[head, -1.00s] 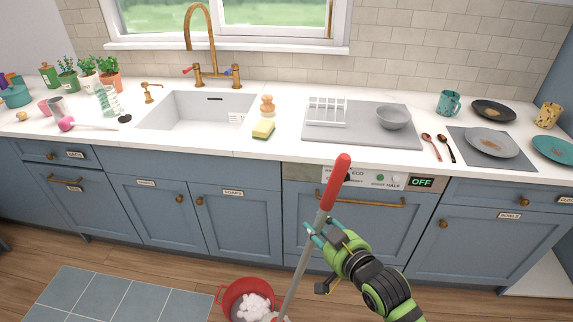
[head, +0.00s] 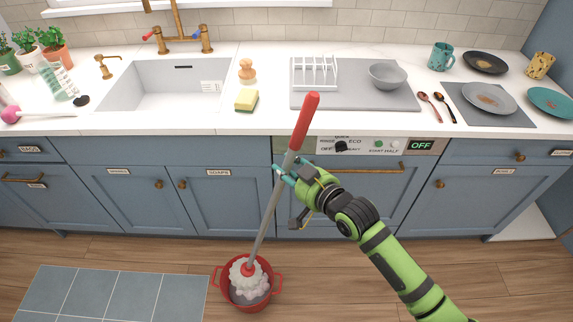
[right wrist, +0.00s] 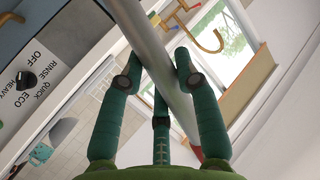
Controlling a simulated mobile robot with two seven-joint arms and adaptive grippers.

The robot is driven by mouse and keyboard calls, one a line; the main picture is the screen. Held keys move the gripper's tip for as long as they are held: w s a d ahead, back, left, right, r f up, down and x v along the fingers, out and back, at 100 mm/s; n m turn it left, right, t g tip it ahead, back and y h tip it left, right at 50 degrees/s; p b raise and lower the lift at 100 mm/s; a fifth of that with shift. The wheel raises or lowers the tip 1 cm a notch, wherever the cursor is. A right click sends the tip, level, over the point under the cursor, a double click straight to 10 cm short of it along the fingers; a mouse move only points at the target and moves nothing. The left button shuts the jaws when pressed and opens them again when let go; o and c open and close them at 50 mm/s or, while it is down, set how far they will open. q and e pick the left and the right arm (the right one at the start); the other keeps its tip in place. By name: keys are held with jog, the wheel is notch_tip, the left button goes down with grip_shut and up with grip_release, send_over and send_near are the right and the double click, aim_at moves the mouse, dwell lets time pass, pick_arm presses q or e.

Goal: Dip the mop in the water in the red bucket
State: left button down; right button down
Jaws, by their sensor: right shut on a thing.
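The mop (head: 267,215) has a grey pole with a red grip at its top and a white, fluffy head (head: 248,279). It leans with its top to the right. The mop head is within the rim of the red bucket (head: 274,291) on the floor; I cannot tell how deep it sits or see the water clearly. My right gripper (head: 284,172) is shut on the pole just below the red grip. In the right wrist view its teal fingers (right wrist: 160,85) close around the grey pole (right wrist: 146,40). My left gripper is not in view.
A blue-grey tiled mat (head: 110,293) lies left of the bucket on the wooden floor. Blue cabinets and the dishwasher (head: 350,190) stand behind the mop. The counter (head: 268,122) above holds a sponge, a dish rack and plates. The floor right of the bucket is clear.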

aim_at(296, 148)
notch_tip(296, 148, down, 3)
jog(key=b, duration=0.3)
jog(key=shift+w+f, duration=0.1)
jog(key=shift+f, duration=0.05)
notch_tip(296, 148, down, 13)
jog(key=b, duration=0.9)
jog(key=shift+f, duration=0.15)
jog(key=shift+a, duration=0.1)
dwell(0.4)
notch_tip(296, 148, up, 25)
jog(key=p, duration=2.4)
jog(key=shift+f, duration=0.35)
